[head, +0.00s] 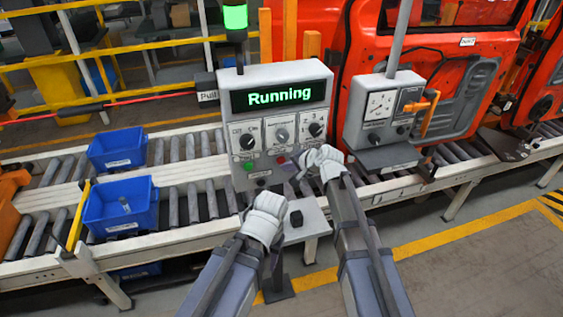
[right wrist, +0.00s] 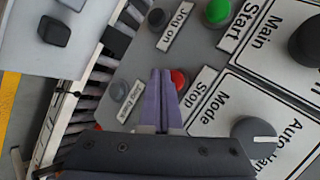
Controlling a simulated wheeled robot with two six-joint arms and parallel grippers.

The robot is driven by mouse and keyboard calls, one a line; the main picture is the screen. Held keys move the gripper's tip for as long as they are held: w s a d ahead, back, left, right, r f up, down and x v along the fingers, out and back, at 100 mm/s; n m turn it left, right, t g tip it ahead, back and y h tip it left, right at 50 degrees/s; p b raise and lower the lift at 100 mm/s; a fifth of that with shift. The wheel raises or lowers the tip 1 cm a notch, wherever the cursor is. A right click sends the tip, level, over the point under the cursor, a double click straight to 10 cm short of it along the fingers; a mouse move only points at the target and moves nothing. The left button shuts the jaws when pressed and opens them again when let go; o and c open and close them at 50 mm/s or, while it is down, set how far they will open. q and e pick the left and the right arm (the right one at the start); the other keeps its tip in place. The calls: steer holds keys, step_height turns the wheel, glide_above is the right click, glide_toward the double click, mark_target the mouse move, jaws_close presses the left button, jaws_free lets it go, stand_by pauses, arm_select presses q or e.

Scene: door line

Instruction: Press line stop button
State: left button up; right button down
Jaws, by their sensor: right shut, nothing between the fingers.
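The grey control box (head: 277,125) shows "Running" in green on its display (head: 277,97). The red button labelled Stop (right wrist: 179,82) is on its panel; it also shows in the head view (head: 281,160). My right gripper (right wrist: 162,72) is shut and empty, its purple fingers covering part of the red button's left side. I cannot tell whether the tips touch it. In the head view the right gripper (head: 296,167) is at the panel's lower right. My left gripper (head: 262,213) is below the panel; its fingers are not clear.
The green Start button (right wrist: 218,12), grey jog buttons (right wrist: 157,17) and Mode knob (right wrist: 253,135) are near the Stop button. A small black block (head: 296,218) is on a grey plate below the box. Blue bins (head: 120,206) are on the roller conveyor at left.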

steer(key=shift+w, duration=0.15)
steer(key=shift+w+a, duration=0.1)
steer(key=shift+w, duration=0.15)
steer(key=shift+w+a, duration=0.2)
steer(key=shift+w, duration=0.4)
stand_by(1.0)
steer(key=shift+s, duration=0.1)
stand_by(0.3)
steer(key=shift+s+d, duration=0.3)
steer(key=shift+s, duration=0.6)
steer(key=s, duration=0.1)
steer(key=s+d, duration=0.1)
steer(key=s, duration=0.2)
steer(key=shift+s+d, duration=0.3)
steer(key=shift+s, duration=0.1)
stand_by(0.4)
